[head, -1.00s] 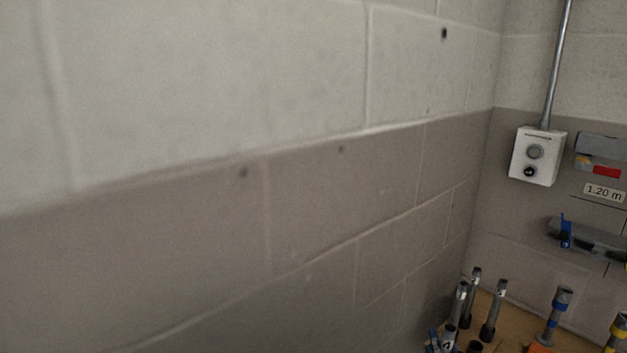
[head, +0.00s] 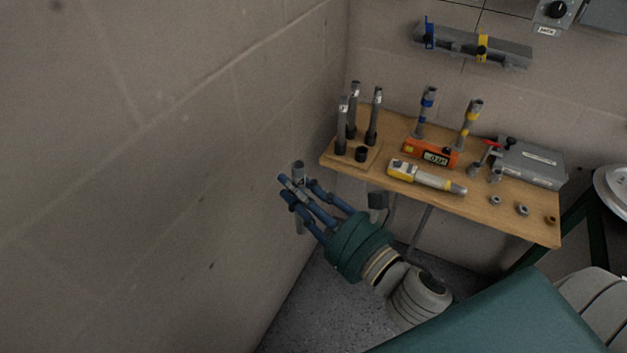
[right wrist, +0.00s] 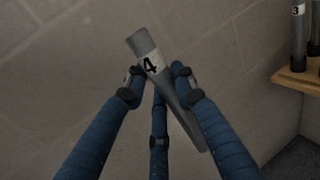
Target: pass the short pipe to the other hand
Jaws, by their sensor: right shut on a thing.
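My right gripper (head: 296,190) is left of the wooden table, close to the wall. It is shut on the short pipe (head: 298,170), a grey tube held clear of the table. The right wrist view shows the pipe (right wrist: 144,47) tilted between the blue fingers, with a white label reading 4. Its upper end sticks out above the fingertips and its lower end runs down past the right finger. My left gripper is not in either view.
The wooden table (head: 525,226) holds a block with several upright pipes (head: 374,118), an orange level (head: 430,153), a yellow-grey tool (head: 427,178) and a grey case (head: 530,163). A rack (head: 472,44) hangs on the back wall. The block wall (head: 150,200) fills the left side.

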